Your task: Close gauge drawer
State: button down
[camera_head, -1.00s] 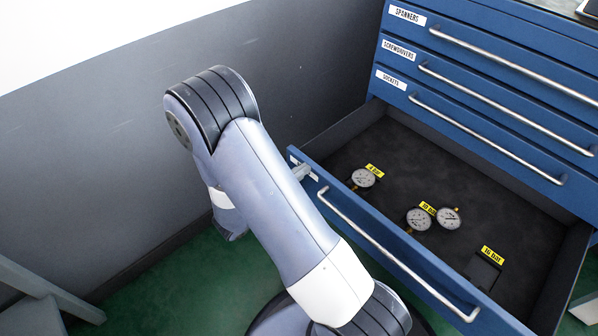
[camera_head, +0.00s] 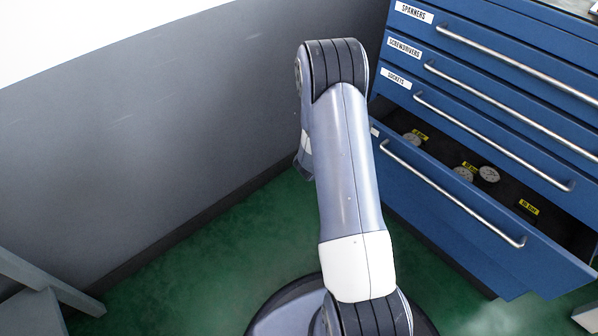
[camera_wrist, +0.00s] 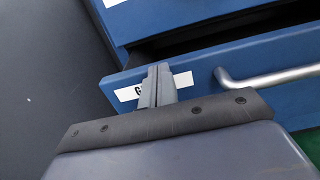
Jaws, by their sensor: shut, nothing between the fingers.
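The gauge drawer (camera_head: 450,204) is the lowest labelled drawer of the blue cabinet and stands partly open in the head view. Several round gauges (camera_head: 488,174) and yellow tags lie inside it on a dark liner. Its front (camera_wrist: 204,65) shows in the wrist view, with a white label and a silver handle (camera_wrist: 268,78) to the right. My gripper (camera_wrist: 158,72) is shut and empty, its fingertips at the drawer front over the label; whether they touch cannot be told. In the head view my arm hides the gripper.
Three drawers labelled spanners, screwdrivers and sockets (camera_head: 480,130) are shut above. A grey wall (camera_head: 150,140) stands left of the cabinet. A grey frame (camera_head: 40,290) stands at lower left.

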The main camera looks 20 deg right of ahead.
jog(key=b+x, duration=0.1)
jog(key=x, duration=1)
jog(key=shift+d+b, duration=0.25)
jog(key=shift+b, duration=0.15)
jog(key=shift+w+r, duration=0.1)
jog(key=shift+r, duration=0.05)
